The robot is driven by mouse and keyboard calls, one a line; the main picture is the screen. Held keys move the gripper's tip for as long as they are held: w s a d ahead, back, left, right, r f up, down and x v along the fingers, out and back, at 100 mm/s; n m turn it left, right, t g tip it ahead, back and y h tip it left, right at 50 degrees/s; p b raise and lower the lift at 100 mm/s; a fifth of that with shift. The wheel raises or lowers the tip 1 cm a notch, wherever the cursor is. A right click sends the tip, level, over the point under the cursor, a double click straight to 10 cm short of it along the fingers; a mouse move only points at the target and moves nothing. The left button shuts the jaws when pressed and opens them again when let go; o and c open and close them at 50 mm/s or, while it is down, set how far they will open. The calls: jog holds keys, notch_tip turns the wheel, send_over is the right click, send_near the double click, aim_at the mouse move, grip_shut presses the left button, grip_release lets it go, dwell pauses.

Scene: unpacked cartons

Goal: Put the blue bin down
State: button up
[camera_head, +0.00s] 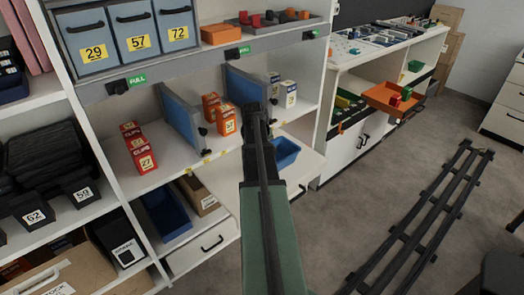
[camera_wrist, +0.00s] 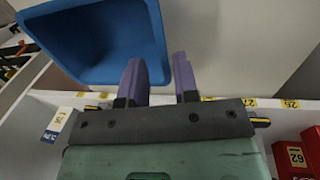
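The blue bin (camera_head: 285,151) shows just right of the end of my arm in the head view, over a white surface at the lower right of the shelf unit. In the wrist view the blue bin (camera_wrist: 95,40) is large at the upper left, its hollow inside showing.
The shelf holds red boxes (camera_head: 138,148), orange boxes (camera_head: 219,113) and blue dividers (camera_head: 180,112). Another blue bin (camera_head: 165,213) sits lower left. An orange tray (camera_head: 393,98) juts out at the right. A dark rail (camera_head: 420,220) lies on the floor.

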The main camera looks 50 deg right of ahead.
notch_tip(320, 180, up, 6)
jog(key=a+p, duration=0.1)
jog(key=p, duration=0.3)
jog(key=shift+w+r, duration=0.15)
jog(key=shift+r, duration=0.1)
jog(key=w+a+n, duration=0.1)
jog(key=w+a, duration=0.2)
jog(key=a, duration=0.8)
jog(key=w+a, duration=0.3)
jog(key=a, duration=0.7)
jog(key=s+a+n+y, duration=0.1)
jog(key=s+a, duration=0.1)
jog(key=a, duration=1.1)
jog(key=s+a+y, duration=0.1)
jog(key=s+a, duration=0.1)
jog(key=a, duration=1.1)
jog(key=shift+a+f+n, duration=0.15)
jog(key=shift+a+n, duration=0.05)
jog(key=shift+n, duration=0.2)
